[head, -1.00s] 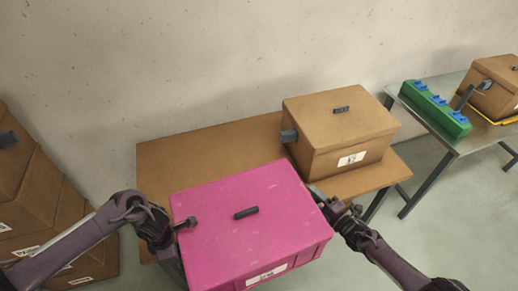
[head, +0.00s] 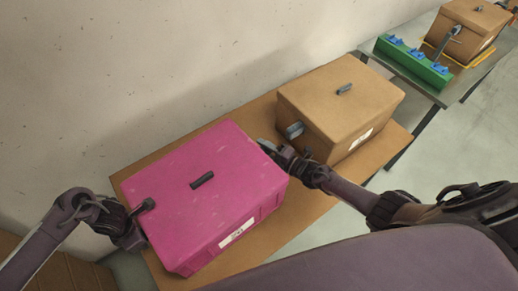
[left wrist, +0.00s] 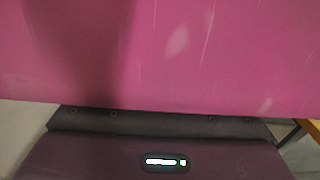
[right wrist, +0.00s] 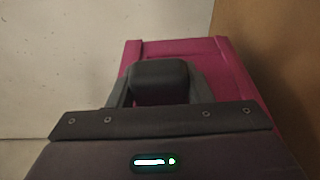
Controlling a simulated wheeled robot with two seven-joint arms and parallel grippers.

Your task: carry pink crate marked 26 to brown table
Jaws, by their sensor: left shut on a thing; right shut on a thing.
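The pink crate (head: 195,205) has a dark handle on its lid and a white label on its front side; the label's number is too small to read. It is over the left part of the brown table (head: 305,210); I cannot tell whether it touches the top. My left gripper (head: 146,212) is shut on the crate's left side. My right gripper (head: 268,148) is shut on its right side, close to the brown box. The crate's pink wall fills much of the left wrist view (left wrist: 180,60) and also shows in the right wrist view (right wrist: 235,75).
A brown box (head: 340,100) with a label stands on the right part of the table, just right of my right gripper. A farther table (head: 440,92) holds a green rack (head: 412,62) and another brown box (head: 465,30). Brown boxes (head: 50,270) are at lower left. A wall is behind.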

